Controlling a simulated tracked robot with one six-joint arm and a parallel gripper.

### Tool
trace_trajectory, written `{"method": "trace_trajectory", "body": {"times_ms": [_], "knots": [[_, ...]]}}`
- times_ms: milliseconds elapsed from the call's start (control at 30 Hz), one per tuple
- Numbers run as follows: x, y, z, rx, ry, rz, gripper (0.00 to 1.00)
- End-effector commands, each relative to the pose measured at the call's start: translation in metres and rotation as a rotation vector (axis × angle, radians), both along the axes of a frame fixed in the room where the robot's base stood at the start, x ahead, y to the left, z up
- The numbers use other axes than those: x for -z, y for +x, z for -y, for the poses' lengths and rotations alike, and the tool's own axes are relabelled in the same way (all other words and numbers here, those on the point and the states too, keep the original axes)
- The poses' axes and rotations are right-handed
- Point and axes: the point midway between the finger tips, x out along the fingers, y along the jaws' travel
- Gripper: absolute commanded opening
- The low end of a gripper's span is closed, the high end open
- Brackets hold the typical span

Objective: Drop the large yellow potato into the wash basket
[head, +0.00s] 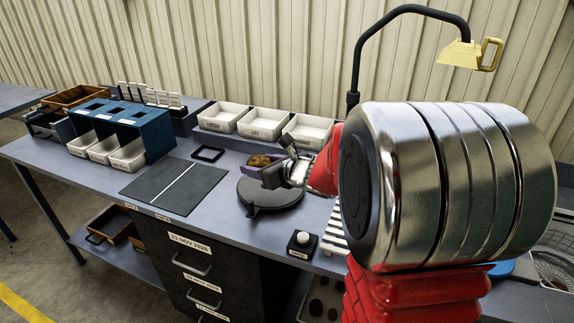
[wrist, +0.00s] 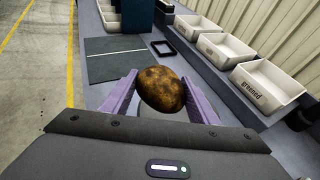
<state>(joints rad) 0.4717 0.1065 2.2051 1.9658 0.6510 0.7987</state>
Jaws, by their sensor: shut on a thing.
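A brown-and-yellow mottled potato (wrist: 162,88) sits between the two purple fingers of my gripper (wrist: 160,100). In the head view my gripper (head: 275,170) holds this potato (head: 259,161) above or at the dark round plate (head: 272,194); I cannot tell if the potato touches the plate. At the far right of the head view a wire-mesh basket (head: 556,266) shows partly, cut by the frame edge and by my arm; I cannot tell for certain that it is the wash basket.
White bins (head: 262,123) stand in a row at the bench back, one reading "greened" in the wrist view (wrist: 266,92). A blue rack (head: 145,128), dark mat (head: 175,188), black frame (head: 207,153) and button box (head: 302,244) share the bench. A lamp (head: 461,53) overhangs the right.

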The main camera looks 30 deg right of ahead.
Motion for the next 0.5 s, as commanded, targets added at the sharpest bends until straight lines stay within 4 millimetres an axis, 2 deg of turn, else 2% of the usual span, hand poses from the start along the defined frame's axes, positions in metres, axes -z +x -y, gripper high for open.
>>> {"method": "trace_trajectory", "body": {"times_ms": [33, 300, 500], "knots": [[-0.001, 0.005, -0.016, -0.017, 0.001, 0.0, 0.28], [-0.002, 0.024, -0.085, -0.074, 0.007, -0.009, 0.28], [-0.001, 0.03, -0.128, -0.108, 0.013, -0.019, 0.28]]}}
